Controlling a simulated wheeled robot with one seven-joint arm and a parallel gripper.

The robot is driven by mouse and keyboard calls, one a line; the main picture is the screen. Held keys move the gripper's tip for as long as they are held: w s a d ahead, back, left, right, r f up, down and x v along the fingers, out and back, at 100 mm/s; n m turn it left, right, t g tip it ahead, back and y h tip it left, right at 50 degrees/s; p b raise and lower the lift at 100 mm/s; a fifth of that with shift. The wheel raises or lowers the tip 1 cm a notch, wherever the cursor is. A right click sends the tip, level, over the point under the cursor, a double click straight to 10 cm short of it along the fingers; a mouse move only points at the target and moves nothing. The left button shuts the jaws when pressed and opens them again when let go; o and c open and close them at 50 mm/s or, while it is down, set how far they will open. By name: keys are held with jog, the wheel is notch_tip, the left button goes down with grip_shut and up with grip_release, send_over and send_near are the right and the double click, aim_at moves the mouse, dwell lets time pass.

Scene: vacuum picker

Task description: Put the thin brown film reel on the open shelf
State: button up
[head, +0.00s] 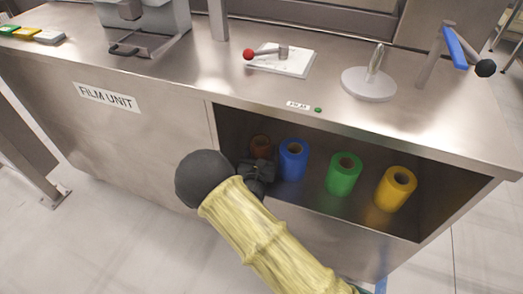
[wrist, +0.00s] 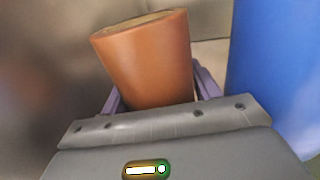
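The thin brown film reel (head: 260,144) stands at the left end of the shelf bay under the counter. In the wrist view the brown reel (wrist: 148,62) fills the middle, its lower end hidden by my gripper's body. My gripper (head: 258,168) is inside the bay, right in front of it. In the wrist view my gripper (wrist: 158,88) has one purple finger on each side of the reel. The fingers look close to its sides, but whether they press on it cannot be told. The open shelf (head: 318,192) is the bay holding the reels.
A blue reel (head: 293,160) stands close to the right of my gripper, then a green reel (head: 343,174) and a yellow reel (head: 395,188). The counter top (head: 225,72) overhangs the bay. A red-knobbed lever (head: 265,52) and a round stand (head: 369,84) are on top.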

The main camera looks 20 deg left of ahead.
jog(key=shift+o, duration=1.3)
jog(key=shift+r, duration=0.15)
jog(key=s+p, duration=0.1)
jog(key=s, duration=0.3)
jog(key=s+d+p, duration=0.1)
jog(key=s, duration=0.3)
jog(key=s+p, duration=0.1)
jog(key=s, duration=0.3)
jog(key=shift+d, duration=0.25)
